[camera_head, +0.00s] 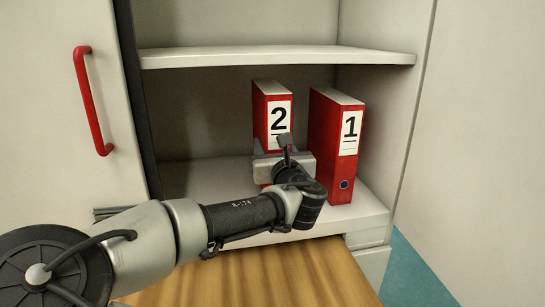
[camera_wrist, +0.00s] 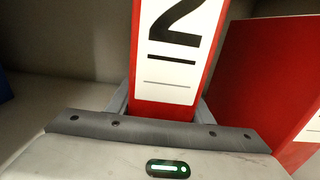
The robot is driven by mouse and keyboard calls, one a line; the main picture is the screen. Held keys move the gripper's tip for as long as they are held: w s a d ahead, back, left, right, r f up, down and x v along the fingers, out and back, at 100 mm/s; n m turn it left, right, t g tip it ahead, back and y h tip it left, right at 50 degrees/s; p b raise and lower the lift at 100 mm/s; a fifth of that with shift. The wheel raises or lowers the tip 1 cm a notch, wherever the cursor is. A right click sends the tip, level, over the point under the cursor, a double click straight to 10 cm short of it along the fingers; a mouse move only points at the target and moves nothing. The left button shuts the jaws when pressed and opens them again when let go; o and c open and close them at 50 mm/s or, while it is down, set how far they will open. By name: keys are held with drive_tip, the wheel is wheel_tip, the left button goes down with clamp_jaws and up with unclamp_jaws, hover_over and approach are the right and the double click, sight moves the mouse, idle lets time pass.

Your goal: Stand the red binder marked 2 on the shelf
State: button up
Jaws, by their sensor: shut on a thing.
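The red binder marked 2 (camera_head: 272,89) is upright inside the cabinet, above or on the lower shelf (camera_head: 206,180). Its lower part is hidden by my gripper in the head view, so I cannot tell whether its base touches the shelf. My gripper (camera_head: 279,160) is shut on the binder's spine below the 2. In the wrist view the binder (camera_wrist: 211,70) stands between the two grey fingers (camera_wrist: 164,108), with its white label facing me.
A red binder marked 1 (camera_head: 334,180) stands upright to the right, close beside binder 2. An upper shelf (camera_head: 280,56) is overhead. A door with a red handle (camera_head: 90,100) is at the left. A wooden surface (camera_head: 260,280) lies in front.

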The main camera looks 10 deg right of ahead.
drive_tip(key=shift+f, duration=1.25)
drive_tip(key=shift+f+b, duration=0.15)
drive_tip(key=shift+b, duration=0.15)
drive_tip(key=o, duration=1.6)
drive_tip(key=shift+s, duration=0.1)
drive_tip(key=shift+o, duration=0.2)
